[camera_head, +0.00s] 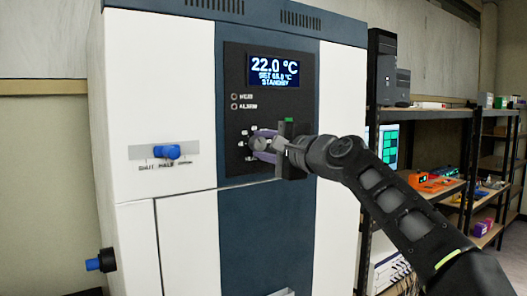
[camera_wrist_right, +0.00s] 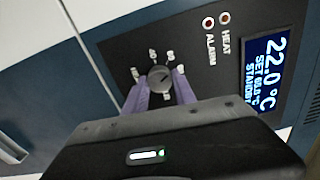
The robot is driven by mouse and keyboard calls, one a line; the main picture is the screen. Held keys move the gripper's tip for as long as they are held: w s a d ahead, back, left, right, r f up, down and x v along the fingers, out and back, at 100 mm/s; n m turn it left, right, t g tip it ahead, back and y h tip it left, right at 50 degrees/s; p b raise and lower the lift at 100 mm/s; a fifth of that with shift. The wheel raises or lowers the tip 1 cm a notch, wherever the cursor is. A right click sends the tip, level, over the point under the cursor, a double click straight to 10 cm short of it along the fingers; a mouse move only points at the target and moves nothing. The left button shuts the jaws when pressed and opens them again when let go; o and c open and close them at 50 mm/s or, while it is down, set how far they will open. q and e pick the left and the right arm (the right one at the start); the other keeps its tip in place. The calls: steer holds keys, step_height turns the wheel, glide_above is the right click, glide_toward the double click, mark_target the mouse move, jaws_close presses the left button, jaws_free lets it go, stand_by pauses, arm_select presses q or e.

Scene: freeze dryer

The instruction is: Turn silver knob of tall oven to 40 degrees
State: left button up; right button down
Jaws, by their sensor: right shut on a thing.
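The tall oven (camera_head: 265,215) is a white and dark blue cabinet with a black control panel (camera_head: 236,106). Its display (camera_head: 275,72) reads 22.0 °C, a set value that looks like 60-something, and STANDBY. The silver knob (camera_wrist_right: 159,78) sits among printed marks in the right wrist view; in the head view the gripper largely covers it. My right gripper (camera_head: 262,146) is at the panel, its purple fingers (camera_wrist_right: 158,92) on both sides of the knob and shut on it. My left gripper is in neither view.
A blue slider handle (camera_head: 167,152) sits on the white panel at left. A blue-tipped black knob (camera_head: 100,261) sticks out at the lower left side. Shelves (camera_head: 425,112) with devices stand at right, behind my right arm. HEAT and ALARM lamps (camera_wrist_right: 208,22) sit beside the display.

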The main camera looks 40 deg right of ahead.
steer(key=n+b, duration=0.2)
steer(key=n, duration=0.4)
steer(key=shift+f, duration=0.1)
steer(key=n+b, duration=0.2)
steer(key=n, duration=0.4)
stand_by(0.4)
steer(key=c, duration=1)
jaws_free()
steer(key=shift+s+a+b, duration=0.15)
steer(key=shift+s+b, duration=1.05)
steer(key=shift+s, duration=2.65)
